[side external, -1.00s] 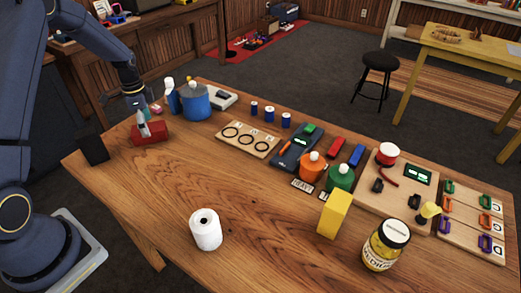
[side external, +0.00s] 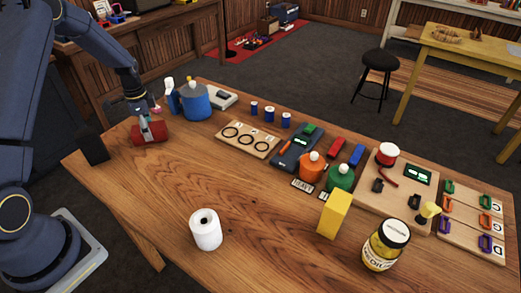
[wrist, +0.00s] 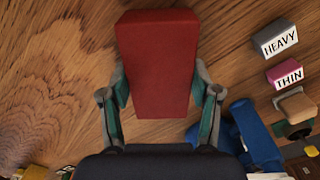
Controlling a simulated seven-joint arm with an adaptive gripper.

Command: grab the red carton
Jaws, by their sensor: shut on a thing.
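The red carton (side external: 150,137) is at the left end of the wooden table, near the back edge. My gripper (side external: 149,128) reaches down over it from the upper left. In the wrist view the carton (wrist: 157,60) fills the space between the two fingers of my gripper (wrist: 161,92), one finger against each side. My gripper is shut on it. Its far end sticks out beyond the fingertips. I cannot tell whether the carton still touches the table.
A blue pot (side external: 196,103) and a blue spray bottle (side external: 173,98) stand close to the right of the carton. A black block (side external: 92,147) is to its left. A white roll (side external: 205,230) stands toward the front. The table between the roll and the carton is clear.

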